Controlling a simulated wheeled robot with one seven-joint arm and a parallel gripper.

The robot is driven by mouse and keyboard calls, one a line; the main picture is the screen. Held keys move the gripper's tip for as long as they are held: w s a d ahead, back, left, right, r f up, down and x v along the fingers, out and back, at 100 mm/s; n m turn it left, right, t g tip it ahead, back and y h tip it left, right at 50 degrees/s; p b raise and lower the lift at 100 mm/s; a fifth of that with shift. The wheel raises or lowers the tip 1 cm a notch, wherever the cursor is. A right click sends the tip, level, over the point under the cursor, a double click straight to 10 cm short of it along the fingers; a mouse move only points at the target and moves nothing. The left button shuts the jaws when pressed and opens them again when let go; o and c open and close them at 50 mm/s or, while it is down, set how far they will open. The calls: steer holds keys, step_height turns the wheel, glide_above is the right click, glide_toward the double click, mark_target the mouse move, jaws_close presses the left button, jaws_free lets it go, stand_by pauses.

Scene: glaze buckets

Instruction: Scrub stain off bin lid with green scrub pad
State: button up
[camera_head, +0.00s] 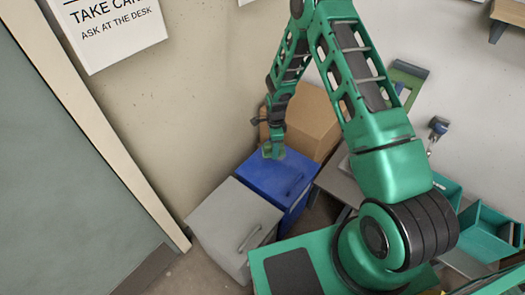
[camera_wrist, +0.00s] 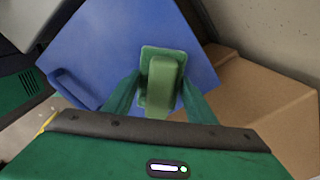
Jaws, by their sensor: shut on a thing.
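The blue bin lid (camera_head: 268,176) is in the middle of the head view, and it fills the upper middle of the wrist view (camera_wrist: 120,40). My gripper (camera_head: 273,151) is over the lid's back part. In the wrist view my gripper (camera_wrist: 160,95) is shut on the green scrub pad (camera_wrist: 162,72), with one finger on each side of it. The pad is a flat green plate with a raised grip. It appears against the blue lid; I cannot tell if it touches. No stain shows on the visible part of the lid.
A grey bin (camera_head: 235,217) stands left of the blue one. A brown cardboard box (camera_head: 305,120) is directly behind the blue bin, and it shows at right in the wrist view (camera_wrist: 265,100). A low grey table (camera_head: 340,182) and teal trays (camera_head: 485,230) are to the right.

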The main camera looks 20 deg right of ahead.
steer(key=shift+d+r, duration=0.1)
steer(key=shift+r, duration=2.2)
